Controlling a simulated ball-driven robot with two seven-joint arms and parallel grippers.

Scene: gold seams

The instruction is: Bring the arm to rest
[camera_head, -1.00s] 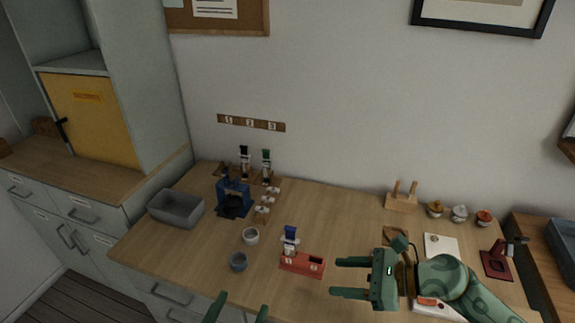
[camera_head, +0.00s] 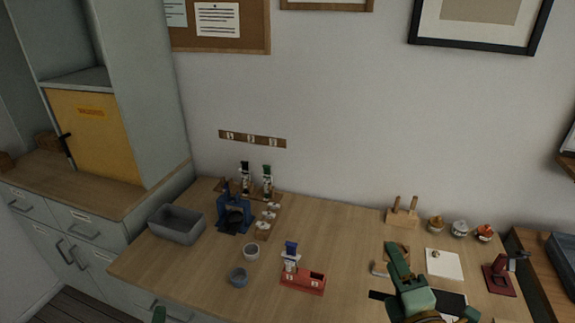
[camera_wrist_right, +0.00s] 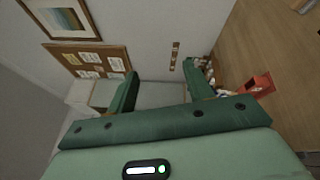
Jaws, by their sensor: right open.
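My right gripper (camera_head: 397,258) is green and stands over the right part of the wooden table, its fingers seen nearly edge-on in the head view. In the right wrist view its two fingers (camera_wrist_right: 163,84) are spread apart with nothing between them. The wooden table (camera_head: 340,228) lies below the right gripper.
A red block (camera_head: 303,284) with a blue-topped bottle (camera_head: 290,256) stands left of the right gripper. Two cups (camera_head: 251,252), a blue stand (camera_head: 234,214) and a grey bin (camera_head: 176,224) are further left. A wooden peg stand (camera_head: 402,216) and several small jars (camera_head: 460,228) stand behind.

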